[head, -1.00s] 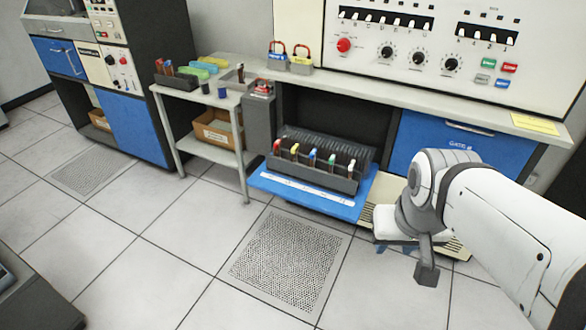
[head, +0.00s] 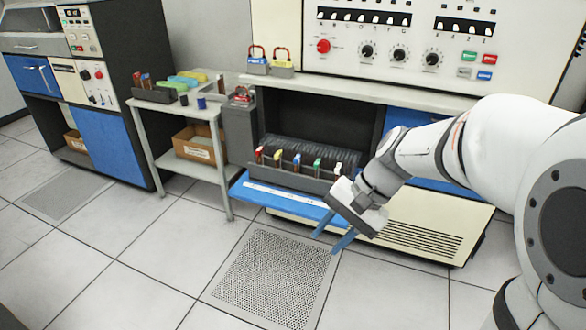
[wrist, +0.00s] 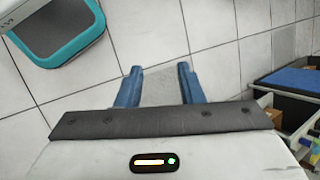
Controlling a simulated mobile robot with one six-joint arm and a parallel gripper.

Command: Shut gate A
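The lowered blue panel (head: 262,197), which I take to be gate A, juts out flat below the open bay of the console in the head view. It bears a white label strip. A dark rack with several coloured tabs (head: 300,174) sits at its back. My gripper (head: 327,243) is just in front of the panel's right end, pointing down and left. Its blue fingers are apart and empty, as the wrist view also shows (wrist: 160,69). Whether the gripper touches the panel cannot be told. My forearm partly hides the other blue panel (head: 398,120) at the right.
A grey side table (head: 213,112) with bins and a cardboard box (head: 196,145) stands left of the bay. Padlocks (head: 257,65) sit on the console ledge. The floor in front, with a perforated tile (head: 272,278), is clear. A teal-rimmed object (wrist: 62,52) shows in the wrist view.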

